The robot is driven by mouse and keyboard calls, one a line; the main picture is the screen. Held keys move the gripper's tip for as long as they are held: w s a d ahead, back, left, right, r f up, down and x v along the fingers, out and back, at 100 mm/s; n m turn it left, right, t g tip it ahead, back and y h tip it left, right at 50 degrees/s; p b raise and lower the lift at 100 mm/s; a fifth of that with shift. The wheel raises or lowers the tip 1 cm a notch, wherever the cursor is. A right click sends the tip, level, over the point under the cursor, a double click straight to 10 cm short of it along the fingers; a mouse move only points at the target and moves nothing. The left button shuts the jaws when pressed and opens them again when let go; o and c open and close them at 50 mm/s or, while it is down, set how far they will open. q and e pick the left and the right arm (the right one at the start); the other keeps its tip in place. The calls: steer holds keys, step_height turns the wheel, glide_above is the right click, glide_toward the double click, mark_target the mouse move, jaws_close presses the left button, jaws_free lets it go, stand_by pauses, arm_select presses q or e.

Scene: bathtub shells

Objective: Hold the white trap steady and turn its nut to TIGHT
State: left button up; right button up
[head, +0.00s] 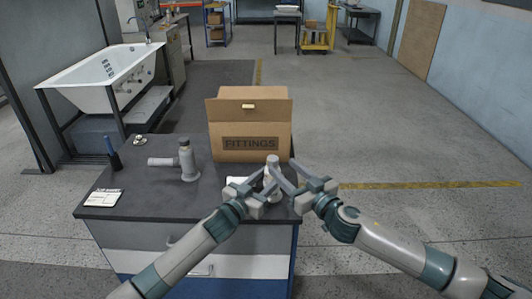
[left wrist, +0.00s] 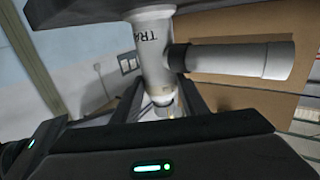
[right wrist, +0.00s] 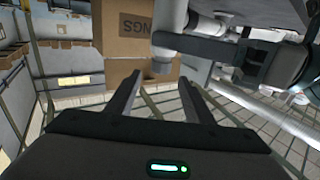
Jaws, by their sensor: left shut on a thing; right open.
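The white trap (head: 272,162) stands on the dark bench top near its right end, partly hidden by my grippers. In the left wrist view its white body (left wrist: 152,45) carries letters reading "TRA", and a side pipe (left wrist: 240,60) with a dark collar sticks out. My left gripper (head: 265,185) is shut on the trap. My right gripper (head: 298,175) is open, close beside the trap on the right. In the right wrist view a white end of the trap (right wrist: 165,55) lies just beyond the parted fingers. I cannot make out a TIGHT mark.
A cardboard FITTINGS box (head: 250,125) stands right behind the trap. A grey pipe fitting (head: 187,160), a dark bottle (head: 113,155) and a white card (head: 103,197) are on the bench's left. A bathtub (head: 105,75) is farther back. The floor to the right is clear.

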steer(key=x, duration=1.1)
steer(key=shift+r, duration=0.1)
steer(key=c, duration=1.1)
